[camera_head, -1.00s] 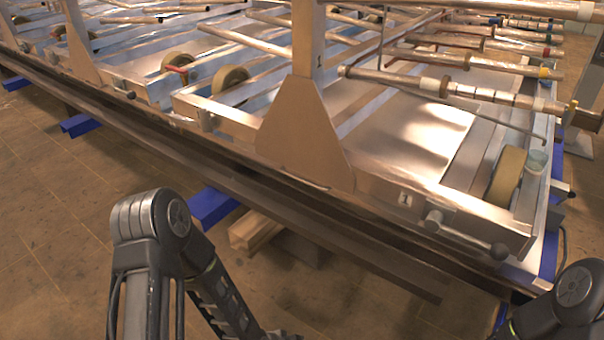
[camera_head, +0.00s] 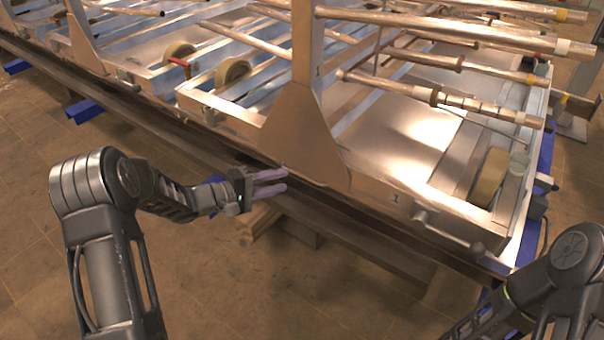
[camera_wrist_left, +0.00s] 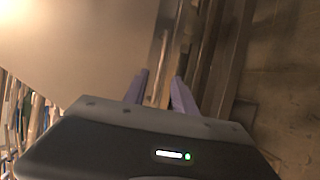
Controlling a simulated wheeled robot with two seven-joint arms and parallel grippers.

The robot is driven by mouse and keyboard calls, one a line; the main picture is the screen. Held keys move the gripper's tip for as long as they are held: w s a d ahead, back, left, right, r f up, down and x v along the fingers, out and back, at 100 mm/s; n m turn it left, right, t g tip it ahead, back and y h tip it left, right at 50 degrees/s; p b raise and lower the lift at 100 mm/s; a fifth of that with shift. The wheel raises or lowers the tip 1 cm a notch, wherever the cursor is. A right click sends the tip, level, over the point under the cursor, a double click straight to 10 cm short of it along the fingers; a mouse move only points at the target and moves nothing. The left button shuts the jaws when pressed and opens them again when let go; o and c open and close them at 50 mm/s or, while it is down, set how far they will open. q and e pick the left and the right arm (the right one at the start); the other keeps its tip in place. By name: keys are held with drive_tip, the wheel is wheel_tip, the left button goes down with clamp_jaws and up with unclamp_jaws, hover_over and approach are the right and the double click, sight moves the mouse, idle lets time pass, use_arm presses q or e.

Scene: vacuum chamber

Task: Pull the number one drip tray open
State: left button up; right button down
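The number one drip tray (camera_head: 372,190) is the metal tray at the right of the rack, with a small "1" label on its front face. Its handle (camera_head: 445,229), a bar with a dark round knob at its right end, sticks out from the front right of the label. The tray appears pushed in. My left gripper (camera_head: 286,180) is open and empty in front of the upright's wide foot, left of the label and apart from the handle. In the left wrist view its fingers (camera_wrist_left: 160,76) stand apart with nothing between them. My right gripper is out of view.
Long metal pipes (camera_head: 440,30) lie over the rack above the trays. A wide-footed upright (camera_head: 300,145) stands left of the tray's label. A dark rail (camera_head: 350,220) runs below the tray fronts. Wooden blocks (camera_head: 250,225) lie on the floor underneath. The floor in front is clear.

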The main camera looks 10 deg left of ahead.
sight(302, 175)
use_arm(q)
drive_tip(key=shift+d, duration=0.1)
drive_tip(key=b+x, duration=0.2)
drive_tip(key=x, duration=0.5)
drive_tip(key=shift+w+d+f, duration=0.2)
drive_tip(key=shift+w, duration=0.1)
clamp_jaws()
idle(1.2)
